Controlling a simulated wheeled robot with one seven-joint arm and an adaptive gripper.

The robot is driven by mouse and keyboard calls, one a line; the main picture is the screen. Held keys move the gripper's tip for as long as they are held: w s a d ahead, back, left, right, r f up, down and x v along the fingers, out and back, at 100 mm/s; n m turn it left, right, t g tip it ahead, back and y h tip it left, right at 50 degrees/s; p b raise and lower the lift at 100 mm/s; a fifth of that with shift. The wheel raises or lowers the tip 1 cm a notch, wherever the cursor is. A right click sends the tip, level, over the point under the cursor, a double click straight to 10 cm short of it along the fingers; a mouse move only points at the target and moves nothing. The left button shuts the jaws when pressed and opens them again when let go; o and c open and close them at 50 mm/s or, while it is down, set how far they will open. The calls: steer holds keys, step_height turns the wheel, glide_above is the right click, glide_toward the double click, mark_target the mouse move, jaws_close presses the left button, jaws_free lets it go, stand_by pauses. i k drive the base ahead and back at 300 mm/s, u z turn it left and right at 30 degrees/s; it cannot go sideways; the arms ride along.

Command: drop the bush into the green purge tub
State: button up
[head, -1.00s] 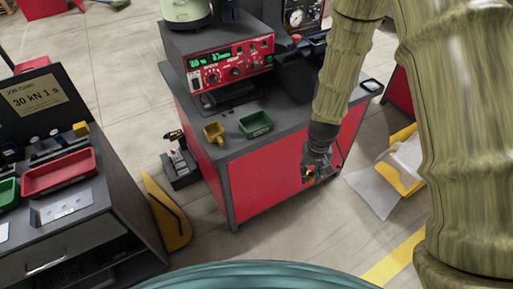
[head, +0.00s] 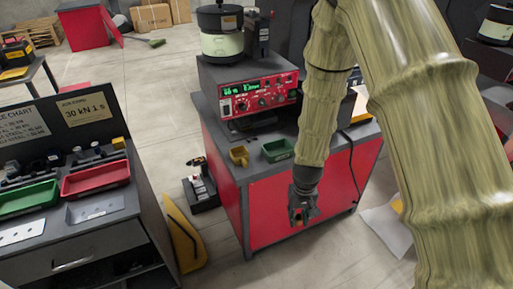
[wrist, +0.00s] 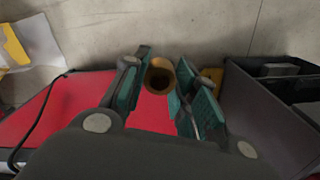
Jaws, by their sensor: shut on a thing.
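The bush is a short tan-brown ring (wrist: 160,78); in the wrist view its open bore faces the camera. My gripper (wrist: 160,92) is shut on it, with teal-padded fingers on both sides. In the head view my gripper (head: 299,217) hangs in front of the bench's red front panel, below the top's edge. The bush is too small there to make out clearly. The green purge tub (head: 278,150) stands on the bench top, above and slightly left of my gripper in the picture. Its inside looks empty.
A yellow scoop-like cup (head: 238,156) stands just left of the tub. Behind them is a red control box (head: 262,99) with a bowl feeder (head: 221,45) on top. A workbench with a red tray (head: 96,179) is at left. A yellow wedge (head: 184,236) stands on the floor between.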

mark_target(278, 151)
steer(key=u, duration=0.1)
steer(key=i, duration=0.95)
steer(key=z, duration=0.05)
